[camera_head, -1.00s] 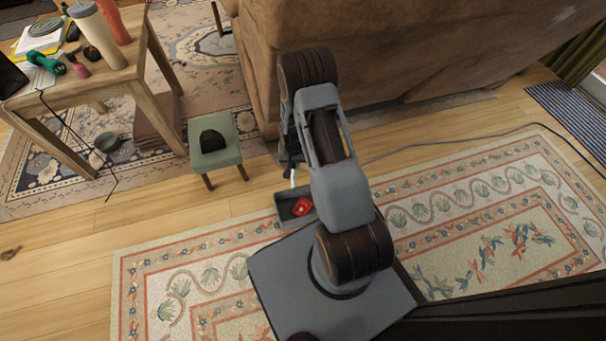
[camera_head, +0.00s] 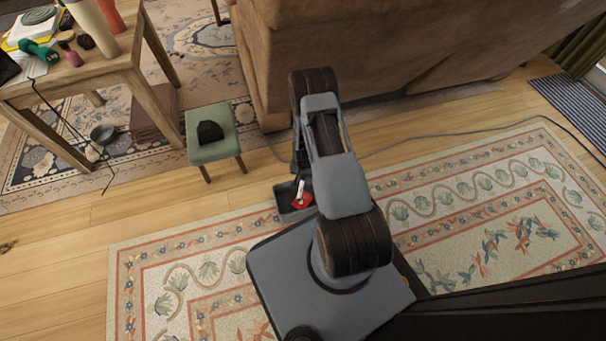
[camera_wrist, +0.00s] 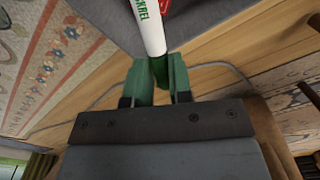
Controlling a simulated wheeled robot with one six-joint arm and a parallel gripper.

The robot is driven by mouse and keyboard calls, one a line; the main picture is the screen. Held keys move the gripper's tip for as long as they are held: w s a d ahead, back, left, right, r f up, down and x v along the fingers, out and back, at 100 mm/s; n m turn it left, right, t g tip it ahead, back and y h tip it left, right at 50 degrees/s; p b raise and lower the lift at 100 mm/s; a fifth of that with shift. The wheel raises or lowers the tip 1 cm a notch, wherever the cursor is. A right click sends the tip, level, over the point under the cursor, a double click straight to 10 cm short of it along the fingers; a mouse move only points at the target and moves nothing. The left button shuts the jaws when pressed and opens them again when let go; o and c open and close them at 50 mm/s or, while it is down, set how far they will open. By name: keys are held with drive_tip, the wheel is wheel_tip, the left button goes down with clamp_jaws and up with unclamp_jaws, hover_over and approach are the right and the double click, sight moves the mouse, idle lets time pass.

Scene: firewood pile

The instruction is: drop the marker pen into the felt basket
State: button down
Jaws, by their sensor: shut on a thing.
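The white marker pen (camera_wrist: 148,28) with green lettering is held between the green fingertips of my gripper (camera_wrist: 158,75) in the wrist view. The pen's far end points away from the fingers. The pen also shows in the head view (camera_head: 300,188), over the grey felt basket (camera_head: 284,212). A red item (camera_head: 304,200) lies in the basket. Part of the basket (camera_wrist: 215,14) fills the top of the wrist view. My arm hides the basket's right side in the head view. I cannot tell how far above the basket floor the pen is.
A green stool (camera_head: 228,147) with a dark object on it stands left of the basket. A wooden table (camera_head: 120,72) with several items is at upper left. A brown sofa (camera_head: 420,50) stands behind. A grey cable (camera_head: 440,134) crosses the floor.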

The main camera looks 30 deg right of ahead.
drive_tip(key=shift+f, duration=0.45)
drive_tip(key=c, duration=0.9)
unclamp_jaws()
drive_tip(key=shift+c, duration=0.2)
drive_tip(key=shift+r, duration=0.1)
wheel_tip(320, 180, up, 14)
drive_tip(key=p, duration=0.5)
drive_tip(key=shift+p, duration=0.4)
